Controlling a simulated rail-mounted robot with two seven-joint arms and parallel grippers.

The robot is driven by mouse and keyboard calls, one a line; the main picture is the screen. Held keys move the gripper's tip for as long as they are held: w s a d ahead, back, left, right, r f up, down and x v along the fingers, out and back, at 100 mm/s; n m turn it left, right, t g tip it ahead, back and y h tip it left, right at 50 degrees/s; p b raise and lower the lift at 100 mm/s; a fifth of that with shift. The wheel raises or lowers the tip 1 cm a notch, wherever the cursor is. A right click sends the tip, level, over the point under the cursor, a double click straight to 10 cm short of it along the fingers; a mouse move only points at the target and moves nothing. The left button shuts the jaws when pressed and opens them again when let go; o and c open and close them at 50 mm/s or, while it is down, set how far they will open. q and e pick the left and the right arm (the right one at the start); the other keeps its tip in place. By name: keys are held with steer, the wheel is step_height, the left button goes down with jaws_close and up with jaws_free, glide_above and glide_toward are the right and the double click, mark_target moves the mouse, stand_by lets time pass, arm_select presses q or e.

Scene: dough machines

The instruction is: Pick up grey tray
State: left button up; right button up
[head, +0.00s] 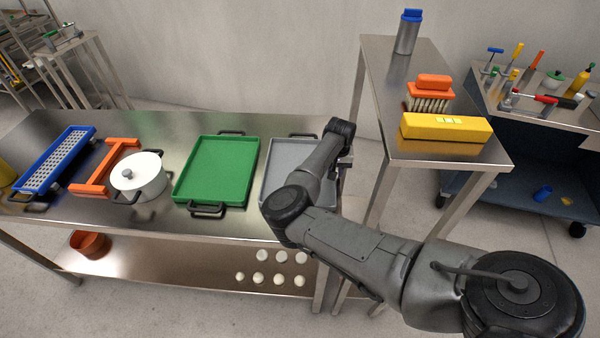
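The grey tray (282,158) lies on the steel table at its right end, beside the green tray (217,168). Its far handle (303,135) shows, but my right arm covers its right side and near edge. My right arm comes in from the right and reaches over the tray. My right gripper (344,172) is at the tray's right side by the table end, mostly hidden behind the arm. I cannot tell whether its fingers are open or touch the tray. My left gripper is not in view.
Left of the trays stand a white pot (140,178), an orange frame (104,170) and a blue perforated tray (58,160). Several dough balls and an orange bowl (90,244) are on the lower shelf. A taller steel table (378,75) at right holds a yellow box (446,134) and brush (430,92).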

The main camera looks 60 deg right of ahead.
jaws_close()
steer(key=shift+r, duration=0.15)
